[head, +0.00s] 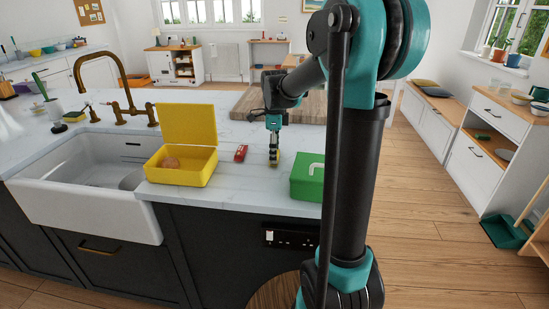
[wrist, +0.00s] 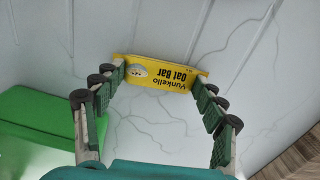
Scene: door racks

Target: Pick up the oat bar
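The oat bar (wrist: 160,73) is yellow with dark lettering and lies between my fingertips in the wrist view. In the head view the oat bar (head: 274,153) shows as a small yellow patch at the fingers. My gripper (head: 274,160) points down at the white counter, between a red item and a green box. In the wrist view my gripper (wrist: 160,78) has its fingers spread wide, one at each end of the bar. The fingertips partly cover the bar's ends, and I cannot tell whether they touch it.
A green box with a light handle (head: 308,177) stands just right of the gripper. A red item (head: 241,153) lies to its left. An open yellow lunch box (head: 180,178) holds a round brownish thing. A white sink (head: 90,190) is farther left, and a wooden board (head: 290,105) lies behind.

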